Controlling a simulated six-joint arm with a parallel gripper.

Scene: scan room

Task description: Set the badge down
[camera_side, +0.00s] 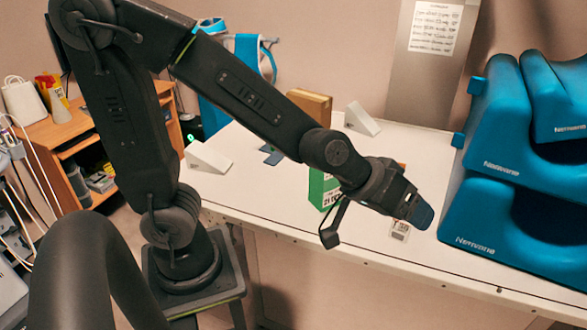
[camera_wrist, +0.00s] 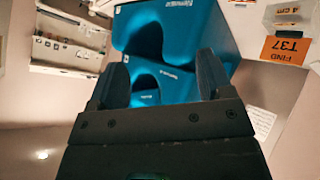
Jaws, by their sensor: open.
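My gripper (camera_side: 417,212) is over the front part of the white table, pointing down to the right. In the wrist view its two fingers (camera_wrist: 161,78) stand apart with nothing visible between them. A small white card with dark print (camera_side: 400,230) lies on the table just below and beside the fingertips, partly hidden by them; I cannot tell if it is the badge. An orange label reading FIND T37 (camera_wrist: 285,50) shows at the right of the wrist view. No badge is clearly identifiable.
Large blue foam-like blocks (camera_side: 480,222) fill the table's right side. A green box (camera_side: 318,190) stands behind my wrist. White wedges (camera_side: 208,158) and a brown box (camera_side: 310,104) stand farther back. The left front table top is mostly clear.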

